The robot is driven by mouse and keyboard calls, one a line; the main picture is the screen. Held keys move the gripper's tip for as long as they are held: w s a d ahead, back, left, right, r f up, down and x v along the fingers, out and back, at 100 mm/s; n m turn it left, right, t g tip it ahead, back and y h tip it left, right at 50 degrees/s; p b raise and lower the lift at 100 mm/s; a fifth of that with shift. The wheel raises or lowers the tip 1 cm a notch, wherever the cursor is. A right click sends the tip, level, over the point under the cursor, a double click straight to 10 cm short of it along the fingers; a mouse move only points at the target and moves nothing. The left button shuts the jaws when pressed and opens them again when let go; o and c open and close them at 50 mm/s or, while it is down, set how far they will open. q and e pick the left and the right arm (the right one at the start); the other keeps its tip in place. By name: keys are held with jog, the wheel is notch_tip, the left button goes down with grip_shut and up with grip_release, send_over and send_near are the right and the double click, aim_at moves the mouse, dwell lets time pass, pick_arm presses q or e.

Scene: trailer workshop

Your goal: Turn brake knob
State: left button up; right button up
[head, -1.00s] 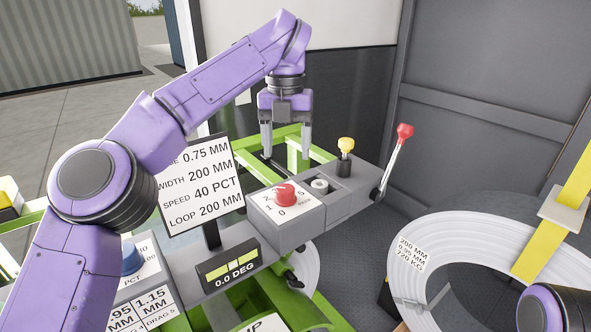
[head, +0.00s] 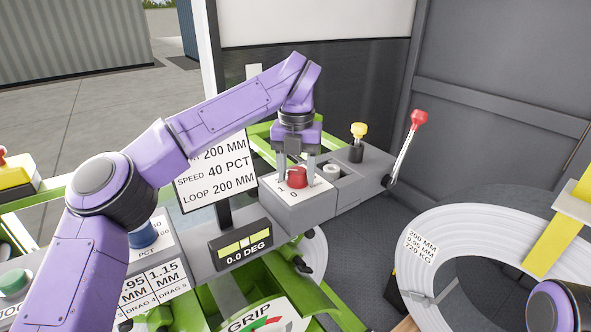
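A red knob (head: 297,178) stands on a white dial plate marked with numerals, 1 and 0 among them, on top of a grey control box (head: 300,210). I take it for the brake knob; no readable label names it. My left gripper (head: 297,177) points down over this plate, one finger to each side of the red knob. It looks open, with slim gaps beside the knob; whether a finger touches it I cannot tell. The gripper hides part of the plate. My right gripper is out of view; only a piece of my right arm shows at lower right.
A blue knob (head: 144,236) sits nearer. A white coil (head: 455,235) lies at right.

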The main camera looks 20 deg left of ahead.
pick_arm(q)
jog(key=shift+w, duration=0.1)
jog(key=c, duration=0.6)
